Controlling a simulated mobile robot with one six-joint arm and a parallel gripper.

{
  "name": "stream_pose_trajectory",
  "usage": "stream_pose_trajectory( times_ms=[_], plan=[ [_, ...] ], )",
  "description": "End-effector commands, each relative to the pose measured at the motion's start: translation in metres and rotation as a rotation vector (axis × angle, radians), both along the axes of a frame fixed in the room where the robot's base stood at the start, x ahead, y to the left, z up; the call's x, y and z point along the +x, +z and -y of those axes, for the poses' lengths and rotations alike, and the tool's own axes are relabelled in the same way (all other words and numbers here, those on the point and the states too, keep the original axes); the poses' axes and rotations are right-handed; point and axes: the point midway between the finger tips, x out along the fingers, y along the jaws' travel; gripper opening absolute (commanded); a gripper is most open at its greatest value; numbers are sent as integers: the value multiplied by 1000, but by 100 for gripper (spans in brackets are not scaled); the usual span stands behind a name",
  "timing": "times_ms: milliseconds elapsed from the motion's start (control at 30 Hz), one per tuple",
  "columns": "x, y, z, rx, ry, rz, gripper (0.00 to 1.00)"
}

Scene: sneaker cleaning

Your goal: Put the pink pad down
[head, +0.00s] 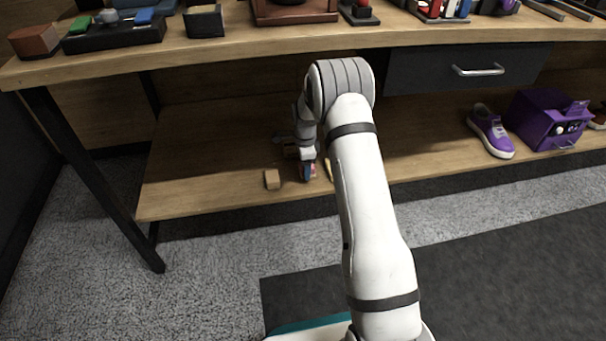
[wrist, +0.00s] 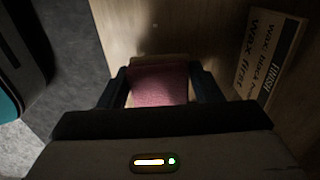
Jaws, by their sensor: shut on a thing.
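The pink pad (wrist: 159,84) sits between the two fingers of my gripper (wrist: 160,90) in the wrist view. The fingers are shut on its sides. In the head view my gripper (head: 307,172) is low over the lower wooden shelf (head: 200,165), and a little pink of the pad (head: 314,170) shows beside a finger. Whether the pad touches the shelf is hidden by the gripper and too dark to tell.
A small tan block (head: 272,179) lies on the shelf just left of my gripper. A handwritten card (wrist: 266,50) lies to its right in the wrist view. A purple sneaker (head: 490,131) and purple box (head: 548,120) stand further right. The shelf's left part is clear.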

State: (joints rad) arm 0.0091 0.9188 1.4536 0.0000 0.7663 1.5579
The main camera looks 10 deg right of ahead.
Motion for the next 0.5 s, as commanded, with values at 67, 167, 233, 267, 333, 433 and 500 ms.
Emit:
stream_pose_trajectory(
  times_ms=[67,167,233,267,333,433,500],
  plan=[
    [-2,-14,0,0,0,-4,40],
    [-2,-21,0,0,-1,-3,40],
    [-2,-25,0,0,-1,-3,40],
    [-2,-26,1,0,-1,-3,40],
    [-2,-27,1,0,-1,-3,40],
    [-2,-27,1,0,-1,-3,40],
    [-2,-27,1,0,-1,-3,40]
  ],
)
